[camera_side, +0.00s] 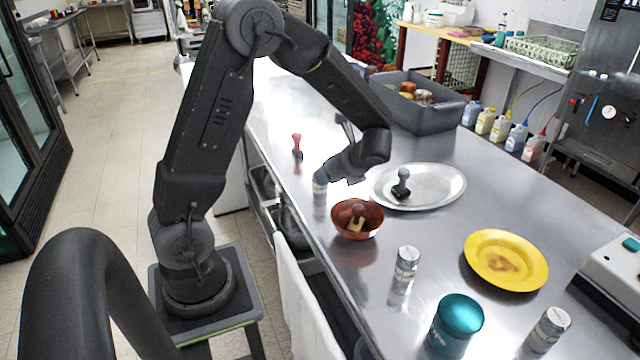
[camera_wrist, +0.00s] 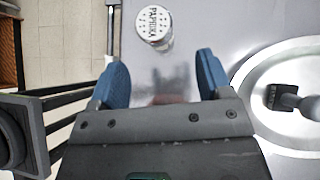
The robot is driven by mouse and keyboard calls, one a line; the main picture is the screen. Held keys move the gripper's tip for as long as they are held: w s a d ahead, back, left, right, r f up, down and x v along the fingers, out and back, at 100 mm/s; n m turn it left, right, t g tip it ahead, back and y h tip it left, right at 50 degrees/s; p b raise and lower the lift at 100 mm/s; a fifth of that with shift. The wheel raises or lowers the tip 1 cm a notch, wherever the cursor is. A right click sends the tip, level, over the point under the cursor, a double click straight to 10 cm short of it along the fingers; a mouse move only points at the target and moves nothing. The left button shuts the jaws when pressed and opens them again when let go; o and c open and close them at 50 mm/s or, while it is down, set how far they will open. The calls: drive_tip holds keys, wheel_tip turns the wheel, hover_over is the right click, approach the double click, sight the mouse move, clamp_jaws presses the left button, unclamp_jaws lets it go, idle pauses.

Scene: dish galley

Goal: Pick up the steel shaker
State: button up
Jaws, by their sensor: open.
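Several small shakers with silvery tops and pale labels stand on the counter. One shaker (camera_side: 320,190) is at the counter's left side, right by my gripper (camera_side: 326,174). In the wrist view a shaker marked PAPRIKA (camera_wrist: 154,23) shows from above, ahead of my gripper (camera_wrist: 157,76) and slightly left of centre. My blue fingers are spread apart with nothing between them, and that shaker lies beyond their tips. Another shaker (camera_side: 406,263) stands nearer the side camera, and one more (camera_side: 549,328) is at the lower right. I cannot tell which one is meant by steel.
A copper bowl (camera_side: 345,227) with items in it stands close to my gripper. An oval silver platter (camera_side: 440,185) holds a dark tool (camera_side: 401,184). A yellow plate (camera_side: 480,245), a teal canister (camera_side: 457,318), a red object (camera_side: 297,146) and a grey bin (camera_side: 432,118) also occupy the counter.

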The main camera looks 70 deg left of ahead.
drive_tip(key=x, duration=0.8)
drive_tip(key=shift+s+a+f, duration=0.2)
drive_tip(key=shift+c, duration=0.2)
drive_tip(key=c, duration=1)
drive_tip(key=shift+r, duration=0.1)
